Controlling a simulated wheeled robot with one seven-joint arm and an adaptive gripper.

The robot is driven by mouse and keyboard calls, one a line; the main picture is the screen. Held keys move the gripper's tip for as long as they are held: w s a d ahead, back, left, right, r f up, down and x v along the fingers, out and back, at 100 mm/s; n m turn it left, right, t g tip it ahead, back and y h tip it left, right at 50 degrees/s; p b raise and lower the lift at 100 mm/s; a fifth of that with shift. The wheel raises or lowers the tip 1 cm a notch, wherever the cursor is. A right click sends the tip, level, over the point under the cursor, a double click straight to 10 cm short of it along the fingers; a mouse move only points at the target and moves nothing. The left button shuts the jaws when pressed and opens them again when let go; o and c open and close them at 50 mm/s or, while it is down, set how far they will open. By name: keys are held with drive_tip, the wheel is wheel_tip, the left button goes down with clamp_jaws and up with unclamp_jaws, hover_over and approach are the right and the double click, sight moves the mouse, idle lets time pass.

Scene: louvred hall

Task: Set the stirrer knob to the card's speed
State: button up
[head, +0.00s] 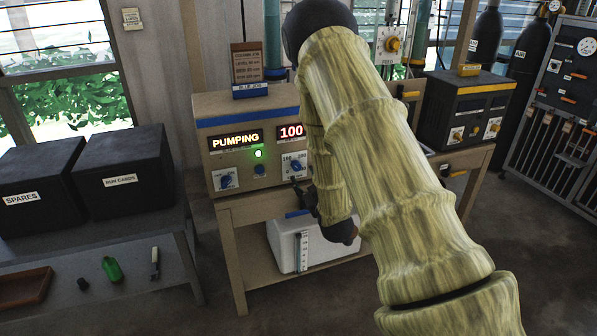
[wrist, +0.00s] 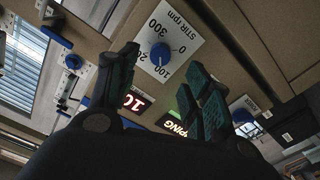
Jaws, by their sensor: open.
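The stirrer knob (wrist: 160,54) is blue, on a white dial plate marked STIR rpm in the wrist view. Its white pointer is at about 100. In the head view the knob (head: 297,167) is on the right of the beige control box (head: 240,109), below a red display (head: 291,132) reading 100. The card (head: 246,63) stands on the box above a BLUE JOB label; its small print is too blurred to read surely. My gripper (wrist: 160,62) is open, its teal fingers on either side of the knob in the picture; contact cannot be told. In the head view my gripper (head: 305,196) is partly hidden.
The box also has a PUMPING display (head: 235,140), a green lamp (head: 258,153) and another blue knob (head: 226,181) at left. Black boxes (head: 125,170) stand on the left bench. A yellow-striped black unit (head: 464,108) stands at right.

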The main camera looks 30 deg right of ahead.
sight(297, 168)
drive_tip(key=shift+x, duration=3.4)
drive_tip(key=shift+d, duration=0.1)
drive_tip(key=shift+f, duration=0.1)
drive_tip(key=c, duration=1.1)
